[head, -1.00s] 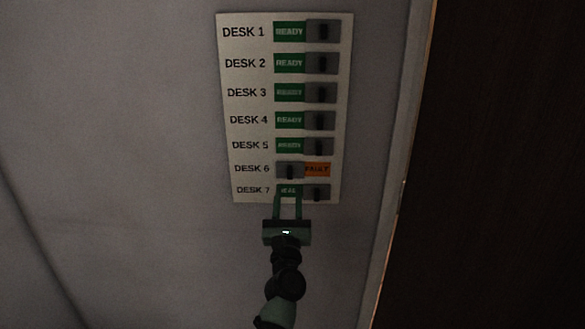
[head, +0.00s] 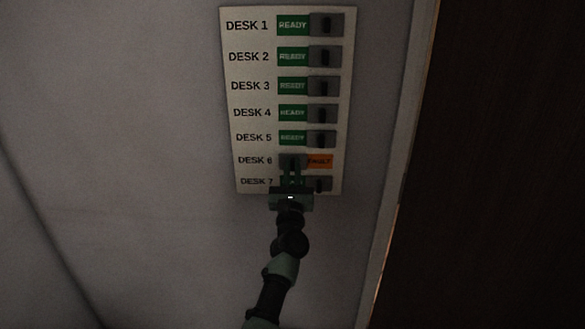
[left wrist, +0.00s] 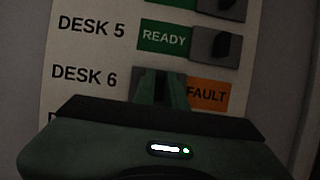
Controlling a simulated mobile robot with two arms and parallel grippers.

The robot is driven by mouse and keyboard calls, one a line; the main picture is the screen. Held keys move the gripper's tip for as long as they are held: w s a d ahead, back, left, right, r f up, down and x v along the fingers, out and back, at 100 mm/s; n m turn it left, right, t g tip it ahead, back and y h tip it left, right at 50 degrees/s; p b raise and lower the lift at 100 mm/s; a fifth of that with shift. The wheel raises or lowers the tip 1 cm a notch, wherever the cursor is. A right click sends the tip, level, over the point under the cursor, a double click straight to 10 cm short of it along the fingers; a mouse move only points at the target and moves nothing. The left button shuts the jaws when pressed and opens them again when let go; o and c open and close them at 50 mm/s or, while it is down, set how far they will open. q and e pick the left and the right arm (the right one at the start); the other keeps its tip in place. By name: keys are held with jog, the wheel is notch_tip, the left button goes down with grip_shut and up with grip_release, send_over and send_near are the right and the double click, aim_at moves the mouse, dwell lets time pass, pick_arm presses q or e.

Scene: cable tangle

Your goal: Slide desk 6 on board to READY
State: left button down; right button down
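The board (head: 232,100) hangs on the wall with rows labelled desk 1 to desk 7. The desk 6 slider (head: 285,159) sits at the left of its row, with the orange FAULT field (head: 320,161) uncovered on its right. In the left wrist view the slider (left wrist: 138,84) and the FAULT field (left wrist: 208,94) also show. My left gripper (head: 292,166) comes from below, its fingers on either side of the slider's dark knob (left wrist: 160,86) with little or no gap. The knob is partly hidden by the fingers. My right gripper is not in view.
The desk 5 slider (head: 321,138) just above and the desk 7 slider (head: 319,185) just below sit at the right of their rows. Rows 1 to 5 show green READY. A wall edge and dark panel (head: 500,160) lie to the right.

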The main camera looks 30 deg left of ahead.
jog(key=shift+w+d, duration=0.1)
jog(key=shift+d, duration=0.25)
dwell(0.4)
pick_arm(q)
jog(key=shift+f, duration=0.1)
dwell(0.6)
